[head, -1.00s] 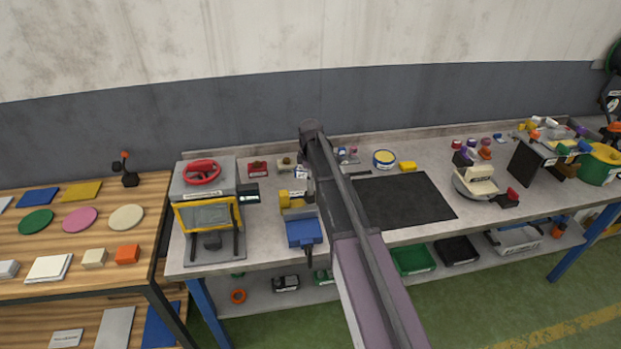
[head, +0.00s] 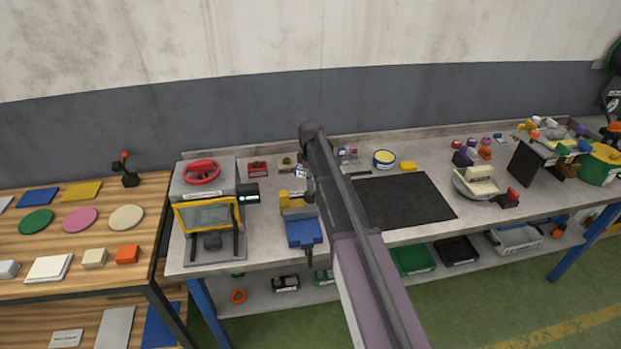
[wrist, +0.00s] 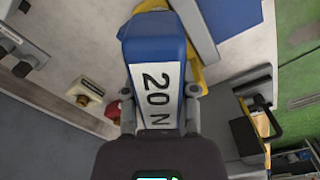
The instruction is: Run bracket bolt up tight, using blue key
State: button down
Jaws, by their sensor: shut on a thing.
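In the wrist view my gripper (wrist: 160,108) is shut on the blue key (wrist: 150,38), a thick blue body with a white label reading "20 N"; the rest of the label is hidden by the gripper. In the head view my arm hides most of the gripper; a grey part of it (head: 309,186) shows just above the yellow and blue fixture (head: 303,230) at the bench's front edge. Yellow and blue parts show behind the key in the wrist view. I cannot make out the bracket bolt or whether the key touches it.
A grey machine with a red wheel (head: 202,170) and yellow frame stands just left of the fixture. A red box (head: 258,169) sits behind. A black mat (head: 405,200) lies clear to the right. A wooden table (head: 60,255) with coloured discs and blocks stands at left.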

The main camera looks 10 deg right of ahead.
jog(key=shift+m, duration=0.3)
jog(key=shift+m, duration=0.4)
jog(key=shift+m, duration=1)
jog(key=shift+m, duration=0.6)
